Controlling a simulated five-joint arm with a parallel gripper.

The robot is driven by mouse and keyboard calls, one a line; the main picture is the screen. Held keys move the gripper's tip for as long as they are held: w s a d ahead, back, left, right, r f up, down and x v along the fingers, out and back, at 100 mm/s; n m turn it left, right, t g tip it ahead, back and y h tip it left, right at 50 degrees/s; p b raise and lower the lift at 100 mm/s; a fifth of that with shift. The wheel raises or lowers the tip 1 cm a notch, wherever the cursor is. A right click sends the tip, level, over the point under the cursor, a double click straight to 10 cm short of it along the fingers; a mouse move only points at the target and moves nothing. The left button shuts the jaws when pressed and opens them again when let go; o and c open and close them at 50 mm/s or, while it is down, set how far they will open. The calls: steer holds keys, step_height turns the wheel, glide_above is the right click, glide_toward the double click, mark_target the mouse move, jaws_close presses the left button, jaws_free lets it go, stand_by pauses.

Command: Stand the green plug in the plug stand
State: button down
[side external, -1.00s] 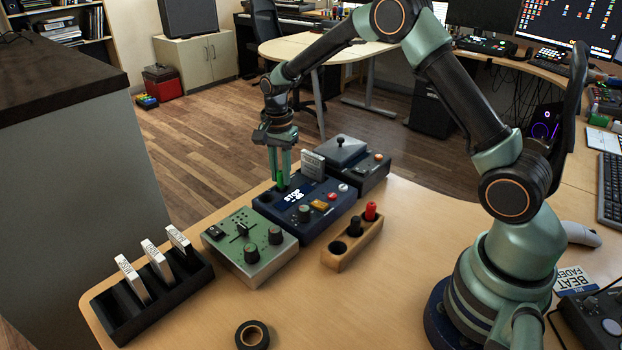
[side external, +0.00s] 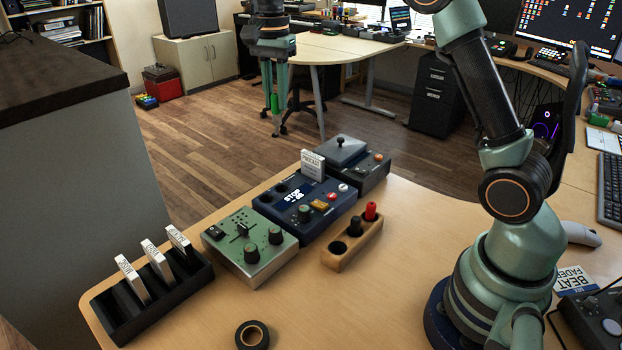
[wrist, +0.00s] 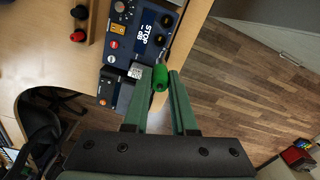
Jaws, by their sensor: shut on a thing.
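In the wrist view the green plug (wrist: 160,77) sits between the fingertips (wrist: 160,86). The wooden plug stand (side external: 352,244) lies on the table, to the right of the blue box. The red plug also shows in the wrist view (wrist: 80,12).
A green box with knobs (side external: 250,247) and a dark joystick box (side external: 345,166) flank the blue box. A white card stands in the blue box (side external: 312,165). A black rack (side external: 150,300) with several cards is at left. A tape roll (side external: 252,335) lies at the front.

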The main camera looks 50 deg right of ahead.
steer(key=shift+r, duration=0.25)
steer(key=shift+f, duration=0.1)
steer(key=s+a+f, duration=0.4)
steer(key=s+f, duration=0.2)
steer(key=s, duration=0.2)
glide_toward(354, 238)
steer(key=w+a, duration=0.1)
steer(key=a, duration=0.3)
steer(key=shift+a+f, duration=0.15)
steer(key=shift+f, duration=2.35)
steer(key=shift+f, duration=0.75)
steer(key=c, duration=0.6)
jaws_free()
steer(key=shift+c, duration=0.2)
steer(key=shift+r, duration=0.1)
